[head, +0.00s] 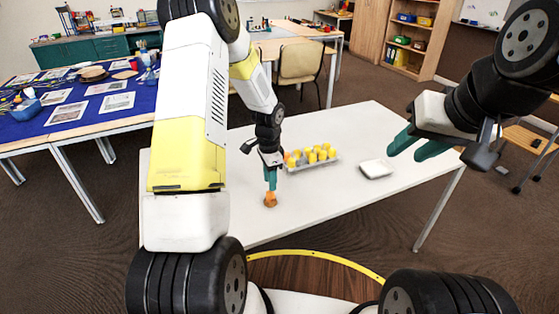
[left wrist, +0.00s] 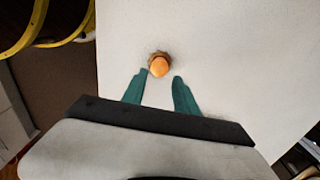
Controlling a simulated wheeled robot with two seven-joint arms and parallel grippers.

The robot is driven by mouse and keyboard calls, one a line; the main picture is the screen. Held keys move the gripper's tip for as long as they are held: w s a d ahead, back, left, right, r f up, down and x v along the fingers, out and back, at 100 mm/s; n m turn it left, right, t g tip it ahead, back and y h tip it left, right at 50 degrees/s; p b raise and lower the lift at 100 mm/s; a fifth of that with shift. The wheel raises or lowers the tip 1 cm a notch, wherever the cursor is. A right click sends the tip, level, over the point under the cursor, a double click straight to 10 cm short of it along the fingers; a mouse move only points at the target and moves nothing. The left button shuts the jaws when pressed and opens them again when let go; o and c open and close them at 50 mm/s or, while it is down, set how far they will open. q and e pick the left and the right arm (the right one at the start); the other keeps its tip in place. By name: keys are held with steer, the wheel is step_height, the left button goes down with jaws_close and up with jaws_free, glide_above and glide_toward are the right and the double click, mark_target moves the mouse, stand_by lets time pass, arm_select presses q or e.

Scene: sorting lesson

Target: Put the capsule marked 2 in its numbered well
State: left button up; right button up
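An orange capsule (left wrist: 160,67) with a brown, uneven base or holder around it stands on the white table. It also shows in the head view (head: 270,200); no number is readable on it. My left gripper (left wrist: 159,77) points down close to it, its teal fingers spread, with the capsule at the gap between the tips. I cannot tell whether they touch it. A clear tray (head: 316,164) holds several yellow and orange capsules and one greyish item; its well numbers are too small to read. My right gripper (head: 405,153) is open and empty above the table's right side.
A shallow white dish (head: 376,169) lies on the white table (head: 347,125) right of the tray. The table is bare around the orange capsule. A blue-topped table (head: 85,100) with papers stands at the left, and a chair (head: 301,62) stands behind.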

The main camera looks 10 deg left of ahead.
arm_select(q)
steer(key=shift+f, duration=2.65)
steer(key=shift+c, duration=0.2)
steer(key=shift+c, duration=1.4)
steer(key=shift+r, duration=3.5)
